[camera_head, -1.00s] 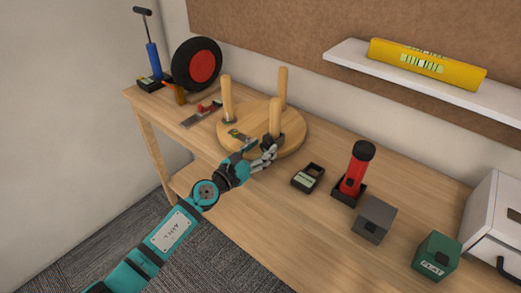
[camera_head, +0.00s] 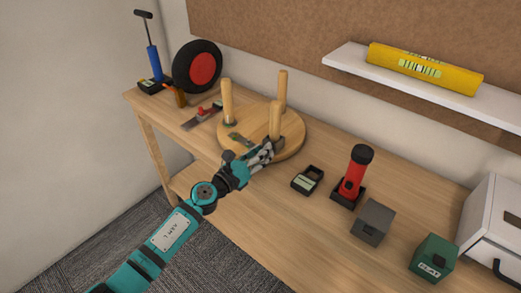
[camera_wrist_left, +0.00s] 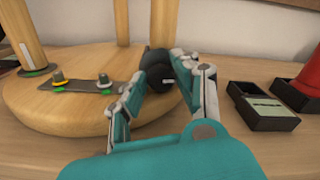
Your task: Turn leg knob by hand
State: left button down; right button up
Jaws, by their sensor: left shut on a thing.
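A round wooden stool top (camera_head: 290,146) lies on the workbench with three legs standing up from it. The nearest leg (camera_head: 276,116) has a black knob (camera_wrist_left: 158,66) at its base, seen in the left wrist view. My left gripper (camera_head: 268,148) reaches to that leg's base and is shut on the black knob; its fingers hide part of the knob. In the left wrist view the gripper (camera_wrist_left: 165,75) has a finger on each side of the knob. A metal plate (camera_wrist_left: 80,87) with two bolts lies on the stool top beside it. My right gripper is not in view.
A small open black box (camera_head: 308,180), a red flashlight (camera_head: 354,175), a grey box (camera_head: 373,222) and a green box (camera_head: 434,257) stand to the right. A plane (camera_head: 201,116) and a wheel (camera_head: 197,66) are at the left. The bench front is clear.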

pick_arm(q)
jog(key=c, duration=1)
grip_release()
jog(key=v, duration=1.2)
